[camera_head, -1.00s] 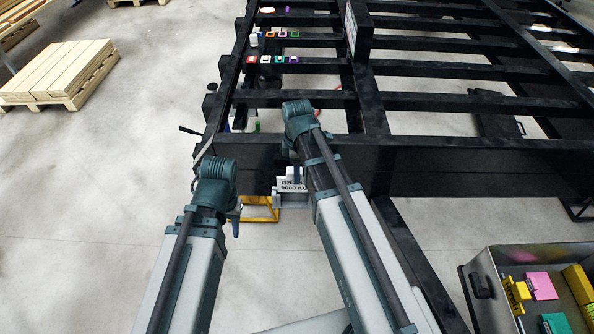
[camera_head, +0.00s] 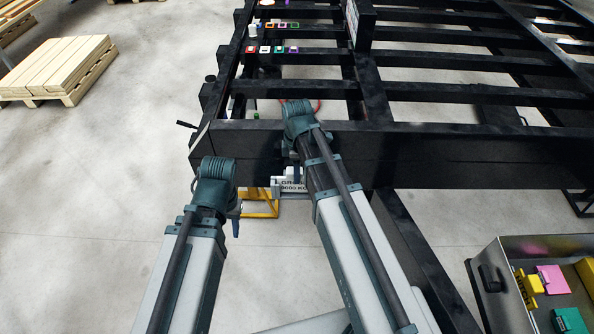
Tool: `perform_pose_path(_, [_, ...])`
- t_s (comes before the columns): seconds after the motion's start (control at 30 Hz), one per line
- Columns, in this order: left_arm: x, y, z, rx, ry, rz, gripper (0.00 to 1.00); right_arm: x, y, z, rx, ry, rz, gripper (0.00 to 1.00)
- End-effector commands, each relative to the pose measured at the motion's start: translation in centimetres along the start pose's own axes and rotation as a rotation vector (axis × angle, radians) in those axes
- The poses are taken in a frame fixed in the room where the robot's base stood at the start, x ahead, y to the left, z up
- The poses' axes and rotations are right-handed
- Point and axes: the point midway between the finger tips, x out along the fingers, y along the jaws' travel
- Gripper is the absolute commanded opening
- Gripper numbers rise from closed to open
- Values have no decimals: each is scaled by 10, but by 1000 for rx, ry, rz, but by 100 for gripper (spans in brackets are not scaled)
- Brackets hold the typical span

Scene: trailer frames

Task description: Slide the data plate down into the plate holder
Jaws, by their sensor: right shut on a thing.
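The data plate (camera_head: 292,184) is a small pale plate with black lettering that includes "KG". It is at the front face of the black trailer beam, below my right gripper (camera_head: 290,165). My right gripper is shut on the plate; its wrist hides most of the fingers and the plate's upper right part. The light grey plate holder (camera_head: 275,188) shows at the plate's left edge, on the beam's face. I cannot tell how deep the plate is in it. My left gripper (camera_head: 235,218) hangs to the left, apart from the plate; its jaw opening is unclear.
The black trailer frame (camera_head: 450,155) spans the upper right. Small coloured parts lie on its crossbars. A yellow stand (camera_head: 262,203) is below the beam. A metal crate (camera_head: 545,240) with coloured blocks is at lower right, a pallet of planks (camera_head: 60,68) at upper left.

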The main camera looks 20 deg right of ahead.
Motion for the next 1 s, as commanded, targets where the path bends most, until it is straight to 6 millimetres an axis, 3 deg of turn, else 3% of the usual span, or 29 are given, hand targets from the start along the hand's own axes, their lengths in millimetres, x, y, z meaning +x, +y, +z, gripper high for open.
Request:
perform_pose_path(0.47, [6, 1, 0, 0, 0, 0, 40, 6, 0, 0, 0, 0, 0, 0])
perform_pose_path(0.5, [6, 1, 0, 0, 0, 0, 40, 6, 0, 0, 0, 0, 0, 47])
perform_pose_path(0.63, [6, 1, 0, 0, 0, 0, 40, 7, 0, 0, 0, 0, 0, 70])
perform_pose_path(0.67, [6, 1, 0, 0, 0, 0, 40, 7, 0, 0, 0, 0, 0, 75])
perform_pose_path(1.0, [6, 0, 0, 0, 0, 0, 40, 6, 0, 0, 0, 0, 0, 75])
